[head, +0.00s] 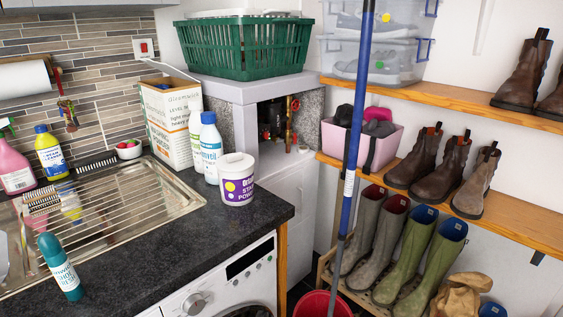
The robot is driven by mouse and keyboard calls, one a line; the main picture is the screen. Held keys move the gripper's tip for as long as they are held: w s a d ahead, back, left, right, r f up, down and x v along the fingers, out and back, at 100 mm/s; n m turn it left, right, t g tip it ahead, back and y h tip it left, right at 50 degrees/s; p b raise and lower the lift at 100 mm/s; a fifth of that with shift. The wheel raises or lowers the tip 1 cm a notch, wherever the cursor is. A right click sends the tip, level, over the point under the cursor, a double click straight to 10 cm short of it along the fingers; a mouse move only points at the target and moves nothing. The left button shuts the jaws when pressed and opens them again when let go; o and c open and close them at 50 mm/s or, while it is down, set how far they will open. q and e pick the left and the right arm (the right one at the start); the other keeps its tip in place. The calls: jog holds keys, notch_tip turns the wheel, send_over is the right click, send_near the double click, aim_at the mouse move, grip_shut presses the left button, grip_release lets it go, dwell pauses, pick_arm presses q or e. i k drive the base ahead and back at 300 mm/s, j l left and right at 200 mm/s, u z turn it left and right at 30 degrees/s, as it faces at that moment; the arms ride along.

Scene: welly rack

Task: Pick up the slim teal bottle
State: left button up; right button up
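The slim teal bottle (62,268) stands on the dark worktop at the lower left, in front of the metal sink. It has a teal cap and a pale label band with lettering. It looks tilted in the picture, and nothing is touching it. Neither of my grippers shows in the head view.
The sink drainer (120,205) lies behind the bottle. A pink spray bottle (15,168) and a yellow bottle (50,155) stand at the far left. A white tub (237,182), a white bottle (210,150) and a powder box (170,120) stand further right. Bare worktop (160,260) lies right of the teal bottle.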

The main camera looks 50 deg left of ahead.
aim_at(61, 266)
jog(key=u, duration=0.45)
jog(key=k+j+u, duration=0.1)
jog(key=u, duration=0.75)
jog(key=j+u, duration=0.15)
jog(key=u, duration=0.25)
jog(key=k+j+u, duration=0.1)
jog(key=u, duration=0.35)
jog(key=j+u, duration=0.1)
jog(key=u, duration=0.3)
